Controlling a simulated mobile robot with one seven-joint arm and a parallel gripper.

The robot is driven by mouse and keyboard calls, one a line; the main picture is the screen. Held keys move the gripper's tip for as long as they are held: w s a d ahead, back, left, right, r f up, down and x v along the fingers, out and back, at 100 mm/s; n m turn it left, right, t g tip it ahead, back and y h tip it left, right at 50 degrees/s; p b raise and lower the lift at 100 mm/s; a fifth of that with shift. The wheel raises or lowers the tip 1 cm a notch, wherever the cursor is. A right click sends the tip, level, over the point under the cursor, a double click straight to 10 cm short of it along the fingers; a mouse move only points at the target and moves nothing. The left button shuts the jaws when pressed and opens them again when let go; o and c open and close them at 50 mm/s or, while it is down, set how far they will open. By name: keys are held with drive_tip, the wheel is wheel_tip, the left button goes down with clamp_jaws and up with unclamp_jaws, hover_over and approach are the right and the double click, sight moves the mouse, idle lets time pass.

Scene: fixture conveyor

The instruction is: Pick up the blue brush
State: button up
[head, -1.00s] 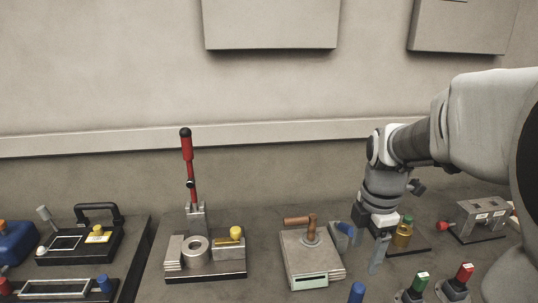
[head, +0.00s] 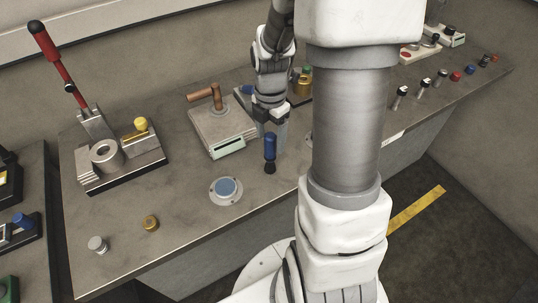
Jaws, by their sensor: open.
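The blue brush (head: 270,147) has a blue handle and a dark lower end. It stands about upright near the front part of the grey bench (head: 185,193), in the middle of the head view. My gripper (head: 269,125) points down at the top of the brush, its jaws apart and nothing seen held in them. The fingers look very close to the handle's upper end; I cannot tell whether they touch it or sit just behind it.
A grey device with a brown handle (head: 216,122) stands left of my gripper. A round blue button (head: 226,187) lies in front. A red-lever press (head: 105,157) stands further left. A brass-coloured object (head: 303,84) is behind right. My arm hides part of the bench.

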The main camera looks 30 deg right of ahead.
sight(270, 149)
drive_tip(key=shift+f, duration=2.7)
clamp_jaws()
